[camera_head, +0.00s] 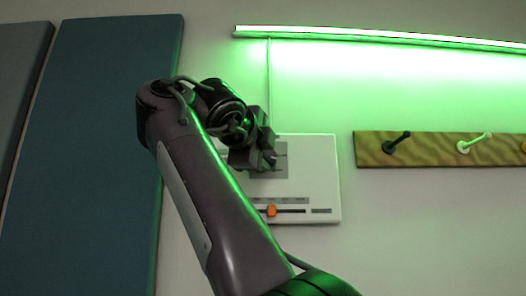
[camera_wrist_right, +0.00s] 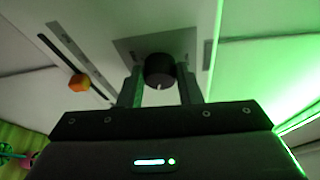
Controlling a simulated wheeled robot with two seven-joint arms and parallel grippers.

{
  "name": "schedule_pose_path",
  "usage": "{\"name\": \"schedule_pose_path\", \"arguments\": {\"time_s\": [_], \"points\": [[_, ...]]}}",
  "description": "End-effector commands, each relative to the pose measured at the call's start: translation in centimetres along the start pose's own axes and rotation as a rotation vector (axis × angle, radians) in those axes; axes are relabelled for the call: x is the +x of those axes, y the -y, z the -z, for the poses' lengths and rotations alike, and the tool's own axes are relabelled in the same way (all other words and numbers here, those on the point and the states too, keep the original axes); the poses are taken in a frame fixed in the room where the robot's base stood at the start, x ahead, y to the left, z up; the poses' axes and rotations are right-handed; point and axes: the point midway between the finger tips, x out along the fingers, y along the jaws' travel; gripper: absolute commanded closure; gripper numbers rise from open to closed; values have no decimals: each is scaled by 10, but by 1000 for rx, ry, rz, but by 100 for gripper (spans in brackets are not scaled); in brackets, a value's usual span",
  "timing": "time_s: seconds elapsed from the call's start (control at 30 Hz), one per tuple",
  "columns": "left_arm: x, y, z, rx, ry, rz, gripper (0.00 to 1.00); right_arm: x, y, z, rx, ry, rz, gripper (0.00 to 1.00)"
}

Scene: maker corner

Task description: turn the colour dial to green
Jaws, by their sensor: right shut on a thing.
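The colour dial (camera_wrist_right: 159,72) is a dark round knob with a small pale mark, on a grey plate of the white control panel (camera_wrist_right: 110,18). In the right wrist view my right gripper (camera_wrist_right: 160,85) has a finger on each side of the dial and is shut on it. In the head view the right gripper (camera_head: 268,158) is at the panel (camera_head: 325,190) and hides the dial. The light bar (camera_head: 380,36) above glows green and tints the wall. My left gripper is not in view.
An orange slider (camera_head: 272,211) sits in a slot low on the panel. A wooden peg rail (camera_head: 430,149) is on the wall to the right. Blue-green wall panels (camera_head: 105,150) stand at the left. The wall between panel and rail is bare.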

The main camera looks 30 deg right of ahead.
Motion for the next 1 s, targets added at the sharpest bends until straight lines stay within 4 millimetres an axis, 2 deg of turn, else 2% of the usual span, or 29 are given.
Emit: {"name": "schedule_pose_path", "arguments": {"time_s": [0.27, 0.7, 1.0], "points": [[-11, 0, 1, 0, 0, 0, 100, 0, 3, 1, 125, 4, -52, 91], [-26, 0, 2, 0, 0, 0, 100, 1, 5, 2, 422, 18, -171, 91], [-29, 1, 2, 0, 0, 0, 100, 1, 5, 3, 509, 24, -208, 92]]}}
